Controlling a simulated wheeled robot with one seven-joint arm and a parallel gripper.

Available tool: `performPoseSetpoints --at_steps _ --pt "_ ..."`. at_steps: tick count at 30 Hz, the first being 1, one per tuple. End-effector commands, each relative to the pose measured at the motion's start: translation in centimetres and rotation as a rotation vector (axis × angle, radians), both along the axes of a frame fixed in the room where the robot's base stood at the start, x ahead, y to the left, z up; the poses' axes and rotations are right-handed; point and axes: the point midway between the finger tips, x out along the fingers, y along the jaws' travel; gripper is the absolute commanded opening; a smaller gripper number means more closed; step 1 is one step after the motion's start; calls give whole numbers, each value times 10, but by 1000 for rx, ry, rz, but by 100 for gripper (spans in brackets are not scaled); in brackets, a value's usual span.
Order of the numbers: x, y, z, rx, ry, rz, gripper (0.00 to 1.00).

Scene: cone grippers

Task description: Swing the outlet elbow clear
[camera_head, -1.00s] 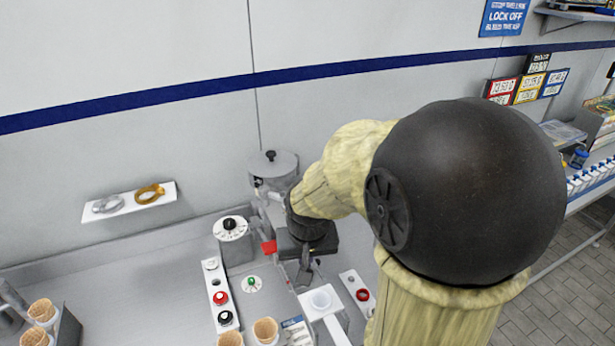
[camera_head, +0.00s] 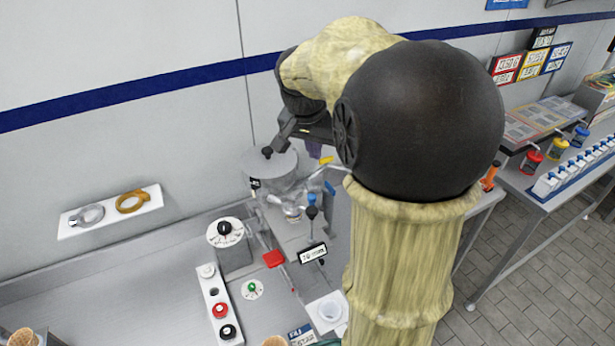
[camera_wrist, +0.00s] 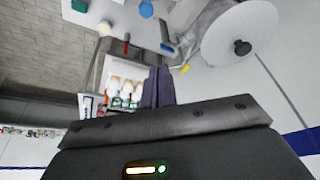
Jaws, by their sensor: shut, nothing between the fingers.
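The machine (camera_head: 290,185) stands against the wall, with a round grey lid and black knob (camera_head: 267,153). A silver curved fitting (camera_head: 292,212) at its front looks like the outlet elbow; its exact shape is hard to make out. A yellow tab (camera_head: 326,160) and a blue-tipped part (camera_head: 330,187) are at the machine's right side. My gripper (camera_wrist: 158,72) is shut and empty, its dark fingers together. It is raised above and beside the machine, apart from the fitting. In the wrist view the lid (camera_wrist: 235,25) and yellow tab (camera_wrist: 184,69) lie to the right of the fingers.
A black-knobbed dial (camera_head: 225,230), a red paddle (camera_head: 273,259) and a strip with buttons (camera_head: 220,310) are left of and in front of the machine. A dark lever with a blue collar (camera_head: 312,208) stands upright before it.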

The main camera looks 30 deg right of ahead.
Motion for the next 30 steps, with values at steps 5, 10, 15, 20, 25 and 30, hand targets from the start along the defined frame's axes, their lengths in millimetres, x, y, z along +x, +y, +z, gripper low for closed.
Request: performPoseSetpoints --at_steps 5,10,15,20,25,30 --pt "-1 -2 0 0 -1 -5 0" --pt "0 -3 -1 0 0 -5 0" --pt "2 -5 -11 1 2 -3 0" --pt "7 -10 -34 1 5 -2 0" --pt "14 -17 -62 1 5 -1 0" --pt "21 -24 -90 1 4 0 0"
